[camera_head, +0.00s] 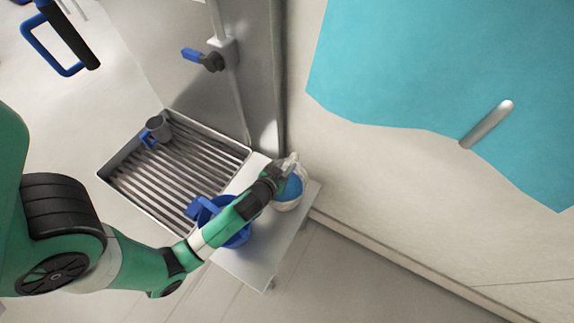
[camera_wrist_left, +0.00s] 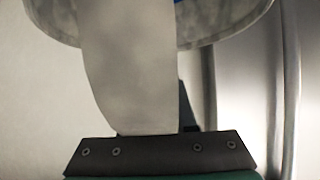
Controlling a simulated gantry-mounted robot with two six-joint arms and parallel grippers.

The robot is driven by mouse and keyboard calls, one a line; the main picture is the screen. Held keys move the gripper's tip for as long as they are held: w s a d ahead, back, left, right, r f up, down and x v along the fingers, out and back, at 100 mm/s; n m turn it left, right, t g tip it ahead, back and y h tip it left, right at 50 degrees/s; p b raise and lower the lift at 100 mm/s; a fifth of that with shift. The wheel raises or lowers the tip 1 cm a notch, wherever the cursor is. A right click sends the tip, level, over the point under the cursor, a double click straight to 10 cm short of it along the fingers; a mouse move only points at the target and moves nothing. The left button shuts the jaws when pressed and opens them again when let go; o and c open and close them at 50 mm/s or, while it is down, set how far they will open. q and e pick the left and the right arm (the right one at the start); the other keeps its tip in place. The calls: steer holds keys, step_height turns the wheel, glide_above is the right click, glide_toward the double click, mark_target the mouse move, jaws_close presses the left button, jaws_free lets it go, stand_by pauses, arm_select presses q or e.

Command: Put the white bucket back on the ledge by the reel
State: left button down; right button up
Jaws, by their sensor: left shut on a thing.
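The white bucket (camera_head: 288,203) is at the right end of the pale ledge (camera_head: 262,262) in the head view, with something blue inside it. My left gripper (camera_head: 287,166) is shut on the bucket at its upper edge. In the left wrist view, part of the bucket's rim (camera_wrist_left: 225,35) shows at the top, behind a broad pale finger. I cannot tell whether the bucket's base touches the ledge. I cannot make out a reel for certain. My right gripper is not in view.
A blue container (camera_head: 238,236) stands on the ledge, partly hidden under my left arm. A slatted metal tray (camera_head: 120,186) holds a grey mug with a blue handle (camera_head: 158,130). A pipe with a blue-handled valve (camera_head: 204,58) rises behind. A pale wall is right of the ledge.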

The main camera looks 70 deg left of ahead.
arm_select(q)
steer(key=c, duration=1.1)
jaws_free()
steer(key=shift+f, duration=0.2)
steer(key=o, duration=0.4)
steer(key=shift+r, duration=0.1)
steer(key=shift+r, duration=0.25)
steer(key=p+v, duration=0.2)
steer(key=v, duration=1)
steer(key=shift+f, duration=0.15)
